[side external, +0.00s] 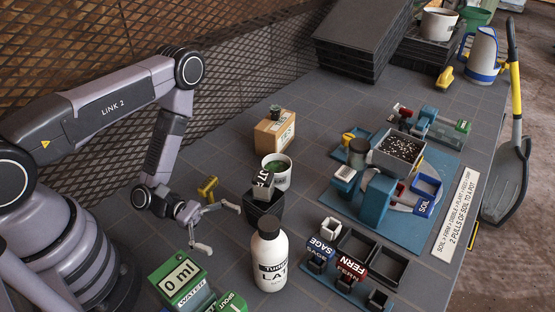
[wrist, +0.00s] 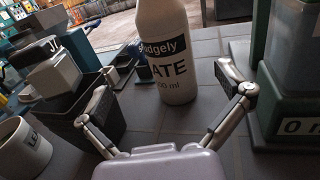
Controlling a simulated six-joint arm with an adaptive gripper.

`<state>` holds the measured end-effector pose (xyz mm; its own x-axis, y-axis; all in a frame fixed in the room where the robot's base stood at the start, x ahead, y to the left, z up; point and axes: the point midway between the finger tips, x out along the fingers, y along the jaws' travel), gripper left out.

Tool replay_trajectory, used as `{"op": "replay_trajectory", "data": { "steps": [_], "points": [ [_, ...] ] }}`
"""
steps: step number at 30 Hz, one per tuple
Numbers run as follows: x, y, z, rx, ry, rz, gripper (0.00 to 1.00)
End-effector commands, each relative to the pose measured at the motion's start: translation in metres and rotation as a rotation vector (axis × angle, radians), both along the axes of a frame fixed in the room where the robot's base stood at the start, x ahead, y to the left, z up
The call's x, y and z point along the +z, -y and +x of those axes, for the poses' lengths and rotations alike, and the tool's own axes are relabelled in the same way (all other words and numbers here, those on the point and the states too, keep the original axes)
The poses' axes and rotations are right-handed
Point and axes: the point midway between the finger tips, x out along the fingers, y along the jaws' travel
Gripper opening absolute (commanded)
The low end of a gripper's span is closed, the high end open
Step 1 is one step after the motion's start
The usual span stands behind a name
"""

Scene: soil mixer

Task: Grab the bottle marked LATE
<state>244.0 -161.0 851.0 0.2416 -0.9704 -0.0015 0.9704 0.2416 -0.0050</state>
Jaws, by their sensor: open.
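A white bottle (side external: 269,258) with a dark cap and a label reading "LAT" stands upright on the grey table in the side view. In the wrist view the bottle (wrist: 168,50) shows "ATE" on its label, and its top is cut off by the frame edge. My gripper (side external: 222,228) is open and empty, low over the table, to the left of the bottle in the side view. In the wrist view my gripper's fingers (wrist: 165,95) are spread wide, with the bottle ahead of them and roughly centred between them. I see no contact.
A black pot (side external: 264,205) with a grey block-like item in it stands close behind the bottle. The green water dispenser (side external: 182,282) reading "0 ml" is at the front. A white pot (side external: 276,171) stands farther back.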

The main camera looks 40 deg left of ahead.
Motion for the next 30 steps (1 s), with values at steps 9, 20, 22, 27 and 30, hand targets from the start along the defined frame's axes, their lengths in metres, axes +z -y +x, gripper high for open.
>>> {"op": "replay_trajectory", "data": {
  "steps": [9,20,22,27,30],
  "points": [
    [0.001,0.042,0.01,-0.004,0.003,0.0,1.0],
    [0.005,0.076,0.01,-0.008,0.004,-0.001,1.0],
    [0.006,0.085,0.012,-0.007,0.005,-0.001,1.0],
    [0.005,0.098,0.016,-0.003,0.003,-0.001,1.0],
    [0.005,0.099,0.016,-0.001,0.001,-0.002,1.0]
  ]
}}
